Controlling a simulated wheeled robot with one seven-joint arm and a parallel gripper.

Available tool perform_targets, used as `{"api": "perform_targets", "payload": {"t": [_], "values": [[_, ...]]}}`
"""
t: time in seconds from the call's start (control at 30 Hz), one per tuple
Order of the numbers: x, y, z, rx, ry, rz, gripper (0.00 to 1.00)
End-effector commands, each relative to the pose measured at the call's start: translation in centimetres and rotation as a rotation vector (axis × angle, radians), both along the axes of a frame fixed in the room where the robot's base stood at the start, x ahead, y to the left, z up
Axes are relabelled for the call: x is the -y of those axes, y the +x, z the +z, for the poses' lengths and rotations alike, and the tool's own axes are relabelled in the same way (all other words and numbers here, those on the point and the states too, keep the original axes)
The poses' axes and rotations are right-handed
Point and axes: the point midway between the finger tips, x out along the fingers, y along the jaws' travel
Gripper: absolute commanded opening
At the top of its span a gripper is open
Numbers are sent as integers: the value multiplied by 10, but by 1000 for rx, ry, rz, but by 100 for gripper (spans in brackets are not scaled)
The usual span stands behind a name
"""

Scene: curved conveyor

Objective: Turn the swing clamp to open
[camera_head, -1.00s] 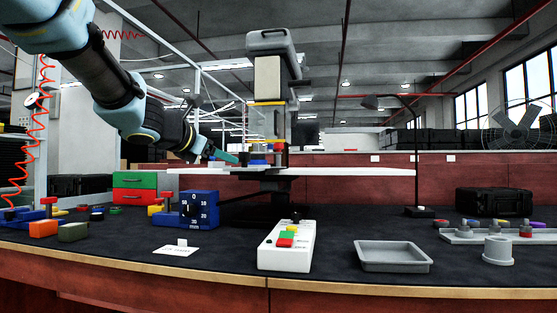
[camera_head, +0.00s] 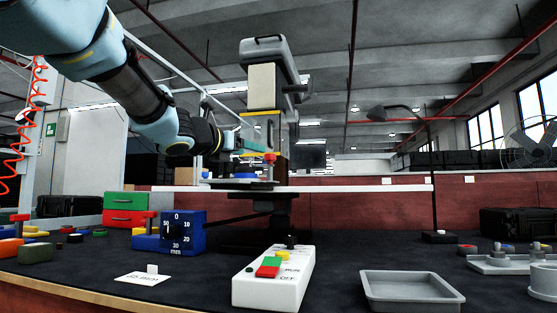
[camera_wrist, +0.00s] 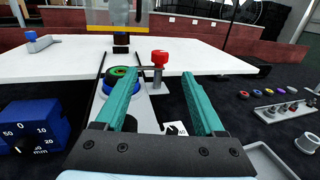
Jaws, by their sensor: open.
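The swing clamp shows in the wrist view as a red knob (camera_wrist: 160,57) on a grey post, with a dark arm reaching left toward a round black, green and blue part (camera_wrist: 121,73). In the head view its red knob (camera_head: 269,157) stands beside the press, on the raised white table. My gripper (camera_wrist: 160,77) is open, with teal fingers on both sides of the lower picture. The knob lies beyond the fingertips, between them in the picture; contact is not visible. In the head view my gripper (camera_head: 256,145) is close to the knob, at its left.
The press column (camera_head: 262,90) rises behind the clamp. The white table (camera_head: 350,188) extends to both sides. Below stand a blue dial block (camera_head: 190,240), a white switch box (camera_head: 245,290) and a grey tray (camera_head: 410,303). The table right of the press looks clear.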

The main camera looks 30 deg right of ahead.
Motion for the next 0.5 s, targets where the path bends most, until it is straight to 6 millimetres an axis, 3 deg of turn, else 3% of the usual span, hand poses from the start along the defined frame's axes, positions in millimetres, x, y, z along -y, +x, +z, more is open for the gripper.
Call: {"api": "perform_targets", "payload": {"t": [0.23, 0.5], "values": [[9, 6, -1, -1, 1, -2, 71], [51, 31, -2, -1, 0, -3, 71]]}}
